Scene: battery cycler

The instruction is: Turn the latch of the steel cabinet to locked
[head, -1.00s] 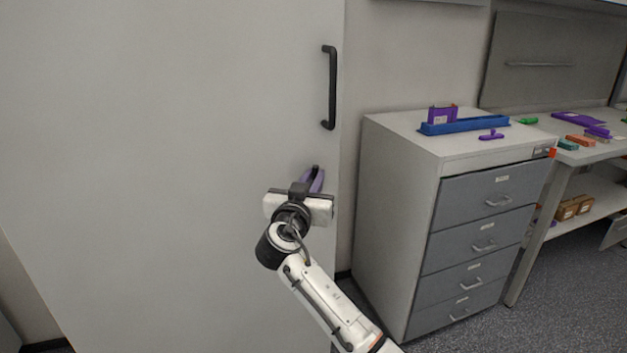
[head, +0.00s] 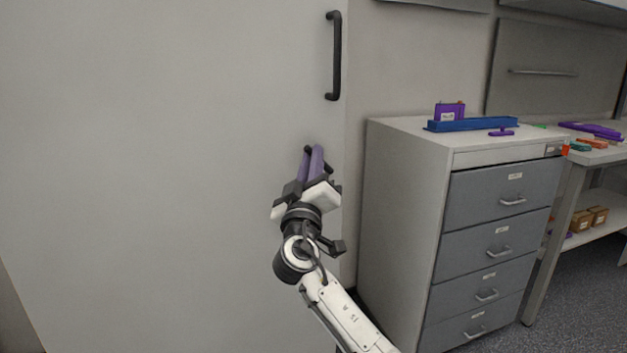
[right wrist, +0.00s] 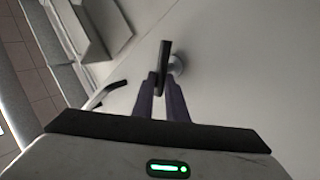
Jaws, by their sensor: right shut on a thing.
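The steel cabinet (head: 150,150) is a large, pale grey, flat door panel filling the left of the head view. Its latch is a short dark bar on a round silver base, seen in the right wrist view (right wrist: 164,55). My right gripper (head: 312,152) has purple fingers and is at the door's right side, below the black door handle (head: 334,55). In the right wrist view the gripper (right wrist: 162,82) is shut on the latch bar. In the head view the fingers hide much of the latch. My left gripper is not in view.
A grey drawer unit (head: 405,190) stands to the right of the cabinet, with a blue tray (head: 472,125) and purple items on top. A workbench with a lower shelf is further right. The cabinet front left of my right arm is clear.

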